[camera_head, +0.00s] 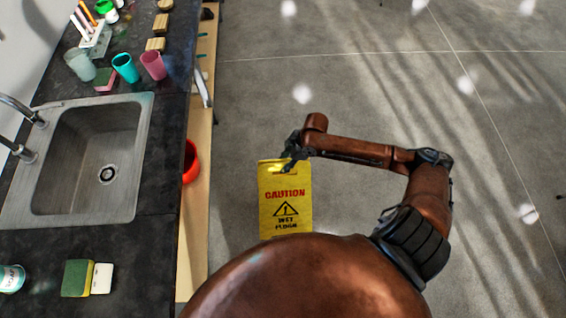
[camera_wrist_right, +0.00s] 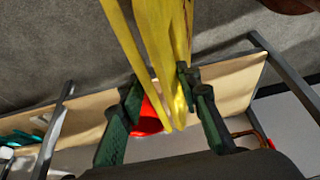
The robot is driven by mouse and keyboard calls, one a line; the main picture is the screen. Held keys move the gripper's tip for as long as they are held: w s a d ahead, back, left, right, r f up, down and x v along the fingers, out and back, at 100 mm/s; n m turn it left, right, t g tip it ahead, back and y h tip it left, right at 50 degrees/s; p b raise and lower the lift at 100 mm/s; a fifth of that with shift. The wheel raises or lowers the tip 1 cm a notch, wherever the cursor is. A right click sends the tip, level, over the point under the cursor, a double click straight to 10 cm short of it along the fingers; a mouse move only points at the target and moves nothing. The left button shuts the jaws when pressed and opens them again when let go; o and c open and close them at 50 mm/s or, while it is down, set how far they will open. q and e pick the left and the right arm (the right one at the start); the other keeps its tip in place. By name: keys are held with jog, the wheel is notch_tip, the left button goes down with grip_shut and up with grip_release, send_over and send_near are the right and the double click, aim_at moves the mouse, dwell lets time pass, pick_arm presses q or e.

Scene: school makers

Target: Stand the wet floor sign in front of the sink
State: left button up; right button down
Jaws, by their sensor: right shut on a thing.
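The yellow wet floor sign (camera_head: 285,212) hangs upright in the head view, its "CAUTION WET FLOOR" face showing, beside the counter that holds the sink. My right gripper (camera_head: 290,155) is shut on its top edge. In the right wrist view, the sign's yellow panels (camera_wrist_right: 165,45) run between the fingers of my right gripper (camera_wrist_right: 160,105). My own body hides the sign's lower end, so I cannot tell whether it touches the floor. The metal sink (camera_head: 95,150) is set into the dark counter at left. My left gripper is not in view.
The dark counter (camera_head: 165,190) carries a teal cup (camera_head: 125,68), a pink cup (camera_head: 153,65), wooden blocks and sponges. A red container (camera_head: 190,162) shows under the counter edge, above a wooden shelf (camera_head: 197,225). The grey floor (camera_head: 380,80) to the right is clear.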

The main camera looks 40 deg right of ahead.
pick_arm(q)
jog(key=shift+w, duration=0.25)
pick_arm(e)
jog(key=shift+w, duration=0.1)
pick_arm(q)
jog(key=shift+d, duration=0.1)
pick_arm(e)
jog(key=c, duration=1.4)
grip_release()
jog(key=shift+f, duration=0.1)
jog(key=shift+d+r, duration=0.1)
jog(key=shift+r, duration=0.25)
jog(key=p+v, duration=0.1)
jog(key=v, duration=0.1)
jog(key=shift+d+r, duration=0.1)
jog(key=shift+r, duration=0.1)
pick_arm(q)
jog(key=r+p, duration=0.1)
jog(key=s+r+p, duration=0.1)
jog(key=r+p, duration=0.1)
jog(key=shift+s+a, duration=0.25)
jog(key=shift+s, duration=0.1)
pick_arm(e)
send_near(287, 160)
jog(key=shift+a, duration=0.2)
